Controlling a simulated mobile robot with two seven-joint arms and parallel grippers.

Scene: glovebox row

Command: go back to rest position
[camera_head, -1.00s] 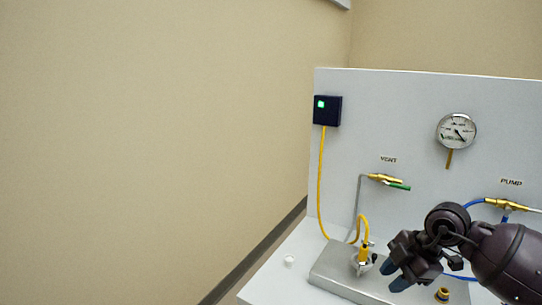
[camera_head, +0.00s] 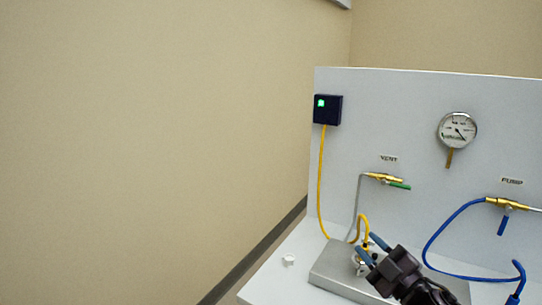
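My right gripper (camera_head: 366,244) comes in from the lower right, low in front of the panel. Its two blue-grey fingers are spread apart, so it is open. In this view the fingertips lie on either side of the yellow cable's plug (camera_head: 365,252) at the metal block (camera_head: 330,270); I cannot tell whether they touch it. My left gripper is not in view.
The light panel (camera_head: 420,110) carries a dark box (camera_head: 327,109) with a green light, a gauge (camera_head: 457,131), a vent valve (camera_head: 384,178) and a pump valve (camera_head: 508,204). A blue hose (camera_head: 430,247) loops low. A small white cap (camera_head: 289,259) lies left of the block.

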